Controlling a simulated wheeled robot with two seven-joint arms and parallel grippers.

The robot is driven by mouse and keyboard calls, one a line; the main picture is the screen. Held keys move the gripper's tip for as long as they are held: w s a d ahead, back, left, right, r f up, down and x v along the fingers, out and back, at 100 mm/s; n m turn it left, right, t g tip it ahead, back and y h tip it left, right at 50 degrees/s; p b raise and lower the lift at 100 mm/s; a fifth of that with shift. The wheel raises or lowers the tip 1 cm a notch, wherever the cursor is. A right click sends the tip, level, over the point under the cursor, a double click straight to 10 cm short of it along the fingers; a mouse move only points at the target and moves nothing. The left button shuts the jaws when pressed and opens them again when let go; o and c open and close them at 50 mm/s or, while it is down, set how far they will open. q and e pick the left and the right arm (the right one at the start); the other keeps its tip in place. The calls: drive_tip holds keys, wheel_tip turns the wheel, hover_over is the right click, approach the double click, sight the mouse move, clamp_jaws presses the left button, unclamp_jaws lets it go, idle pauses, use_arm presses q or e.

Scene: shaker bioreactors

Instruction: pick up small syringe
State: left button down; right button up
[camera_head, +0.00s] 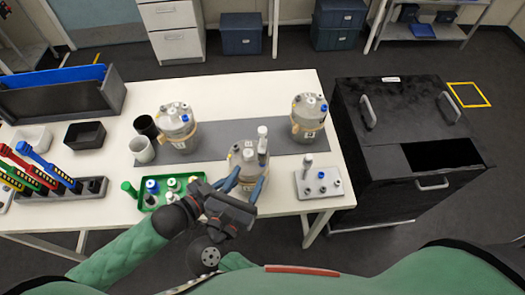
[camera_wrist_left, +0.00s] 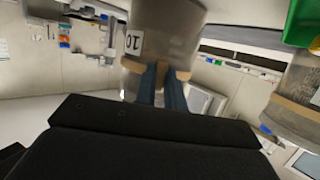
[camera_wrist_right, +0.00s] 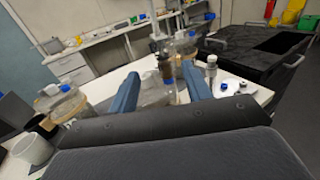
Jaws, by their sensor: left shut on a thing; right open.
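My right gripper (camera_head: 244,182) is open, with its blue fingers apart at the near side of the front middle bioreactor (camera_head: 246,156). In the right wrist view this bioreactor (camera_wrist_right: 158,92) lies between and beyond the fingers. A pale upright syringe-like piece (camera_head: 262,140) stands at its top. Another slim upright syringe-like piece (camera_head: 308,160) stands on the metal block (camera_head: 301,189) at the right; I cannot tell which is the small syringe. My left gripper (camera_wrist_left: 162,82) is shut at the tan band of a bioreactor (camera_wrist_left: 152,38) with a number label. In the head view its fingers are hidden.
Two more bioreactors (camera_head: 177,128) (camera_head: 308,120) stand on the grey mat (camera_head: 215,146). A green tray (camera_head: 198,181) with several capped bottles lies left of my grippers. Pipettes (camera_head: 45,165) stand at the left. A black cabinet (camera_head: 385,150) stands right of the table.

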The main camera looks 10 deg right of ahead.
sight(265, 143)
drive_tip(key=x, duration=0.6)
drive_tip(key=shift+w, duration=0.2)
drive_tip(key=shift+r+x, duration=0.15)
drive_tip(key=shift+x, duration=1.2)
drive_tip(key=shift+r+x, duration=0.1)
drive_tip(key=shift+x, duration=1.2)
drive_tip(key=shift+s+d, duration=0.1)
drive_tip(key=shift+d, duration=0.05)
clamp_jaws()
drive_tip(key=shift+r, duration=0.1)
wheel_tip(265, 143, up, 10)
drive_tip(key=shift+f, duration=0.1)
